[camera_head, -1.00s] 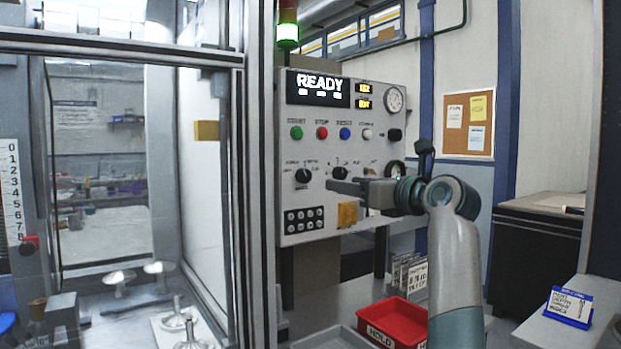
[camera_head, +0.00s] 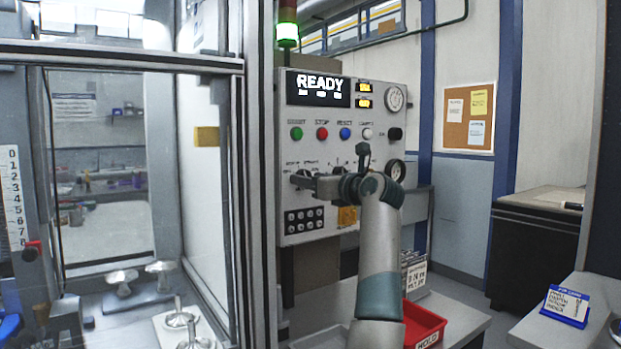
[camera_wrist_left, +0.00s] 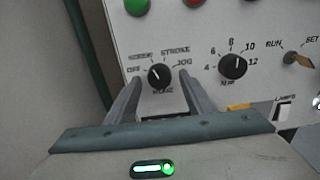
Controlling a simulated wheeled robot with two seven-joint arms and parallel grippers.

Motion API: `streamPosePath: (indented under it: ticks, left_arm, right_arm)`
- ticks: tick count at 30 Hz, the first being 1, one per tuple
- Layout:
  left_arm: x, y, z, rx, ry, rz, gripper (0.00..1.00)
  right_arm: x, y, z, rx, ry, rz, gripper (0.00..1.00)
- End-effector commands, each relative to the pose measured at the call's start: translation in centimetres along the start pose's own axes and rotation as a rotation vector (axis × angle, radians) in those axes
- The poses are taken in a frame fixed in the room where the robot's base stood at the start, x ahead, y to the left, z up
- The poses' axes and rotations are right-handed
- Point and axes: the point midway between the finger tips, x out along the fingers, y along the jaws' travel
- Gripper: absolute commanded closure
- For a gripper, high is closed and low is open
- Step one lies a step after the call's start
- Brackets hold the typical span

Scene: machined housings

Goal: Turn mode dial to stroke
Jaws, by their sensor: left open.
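The mode dial (camera_wrist_left: 159,76) is a black knob on the pale control panel, with OFF, SCREW, STROKE and JOG printed around it. In the left wrist view its light pointer mark leans up and to the left, toward SCREW rather than STROKE. My left gripper (camera_wrist_left: 160,82) is open, with one finger on each side of the dial and visible gaps between. In the head view the left gripper (camera_head: 304,180) is at the panel's lower left dial, which it partly covers. My right gripper is in neither view.
A second numbered dial (camera_wrist_left: 233,66) sits right of the mode dial, with a RUN/SET key switch (camera_wrist_left: 291,57) beyond. Coloured buttons (camera_head: 322,133) and a READY display (camera_head: 320,88) are above. A framed glass enclosure (camera_head: 257,200) stands left; a red bin (camera_head: 424,322) is below.

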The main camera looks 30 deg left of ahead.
Motion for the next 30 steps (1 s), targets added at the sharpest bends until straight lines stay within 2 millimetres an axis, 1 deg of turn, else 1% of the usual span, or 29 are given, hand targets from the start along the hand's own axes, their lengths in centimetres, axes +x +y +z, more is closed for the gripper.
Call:
streamPosePath:
  ticks: [10,11,12,14,15,16,26,30]
  left_arm:
    - [0.27,0.01,-0.01,0.0,0.0,0.0,0.51]
    - [0.27,0.01,-0.02,0.0,0.0,0.0,0.56]
    - [0.26,0.01,-0.01,0.0,0.0,0.0,0.66]
    - [0.26,0.01,-0.02,0.0,0.0,0.0,0.8]
    - [0.25,0.0,-0.02,0.0,0.0,0.0,0.9]
    - [0.25,0.0,-0.02,0.0,0.0,0.0,0.93]
    - [0.22,-0.02,0.03,0.024,0.001,-0.001,0.93]
    - [0.17,-0.07,0.07,0.069,0.002,-0.002,0.93]
  right_arm:
    - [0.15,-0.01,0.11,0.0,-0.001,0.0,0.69]
    - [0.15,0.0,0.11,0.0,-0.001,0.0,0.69]
    - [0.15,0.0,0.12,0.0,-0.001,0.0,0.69]
    - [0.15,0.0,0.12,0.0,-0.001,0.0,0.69]
    - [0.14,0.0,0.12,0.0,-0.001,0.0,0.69]
    - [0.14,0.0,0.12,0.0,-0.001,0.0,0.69]
    - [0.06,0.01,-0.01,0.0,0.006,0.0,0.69]
    - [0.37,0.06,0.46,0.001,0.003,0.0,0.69]
